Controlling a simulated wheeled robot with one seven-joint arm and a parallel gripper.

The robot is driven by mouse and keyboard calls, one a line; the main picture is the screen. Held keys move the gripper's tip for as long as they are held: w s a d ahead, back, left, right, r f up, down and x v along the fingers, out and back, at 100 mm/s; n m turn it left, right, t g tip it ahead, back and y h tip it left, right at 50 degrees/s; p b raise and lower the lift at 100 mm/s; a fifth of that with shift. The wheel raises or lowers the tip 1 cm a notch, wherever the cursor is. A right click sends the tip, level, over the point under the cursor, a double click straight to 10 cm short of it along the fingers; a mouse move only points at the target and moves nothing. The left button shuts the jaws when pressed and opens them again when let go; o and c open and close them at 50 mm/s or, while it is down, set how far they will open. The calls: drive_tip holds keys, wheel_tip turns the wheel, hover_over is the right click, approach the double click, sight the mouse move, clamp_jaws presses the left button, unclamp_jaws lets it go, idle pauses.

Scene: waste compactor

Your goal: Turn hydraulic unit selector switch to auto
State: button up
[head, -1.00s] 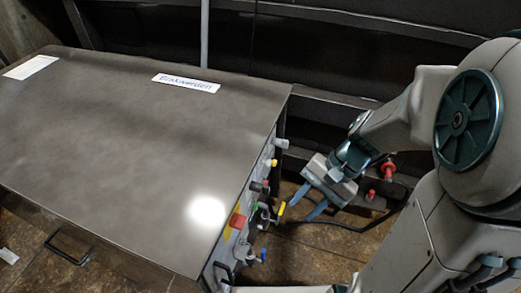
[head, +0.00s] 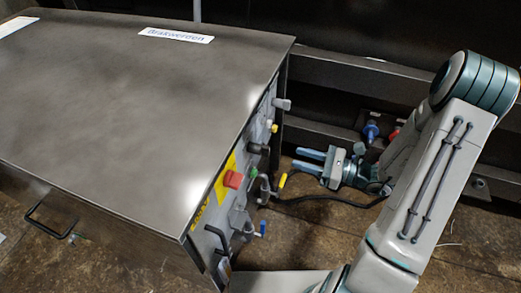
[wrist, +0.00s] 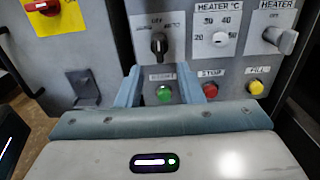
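The black selector switch (wrist: 158,45) is on the grey control panel in the wrist view. A label above it reads OFF and one to its right appears to read AUTO. Its handle stands about upright, toward OFF. What appears to be the same black knob (head: 257,148) shows side-on in the head view. My gripper (wrist: 159,80) is open and empty. In the wrist view, its two blue-grey fingers lie below the selector, one to each side. In the head view, my gripper (head: 309,160) points left at the panel, with a gap between.
Below the selector are a green START button (wrist: 163,93), a red STOP button (wrist: 210,89) and a yellow button (wrist: 257,87). A heater dial (wrist: 220,39) and heater switch (wrist: 281,38) are to its right. A red knob (wrist: 45,6) is at upper left.

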sight(260, 146)
drive_tip(key=b+x, duration=0.1)
drive_tip(key=x, duration=1.2)
drive_tip(key=shift+s+b, duration=0.1)
drive_tip(key=shift+b, duration=0.25)
drive_tip(key=shift+c, duration=0.3)
drive_tip(key=c, duration=0.5)
drive_tip(key=shift+c, duration=0.2)
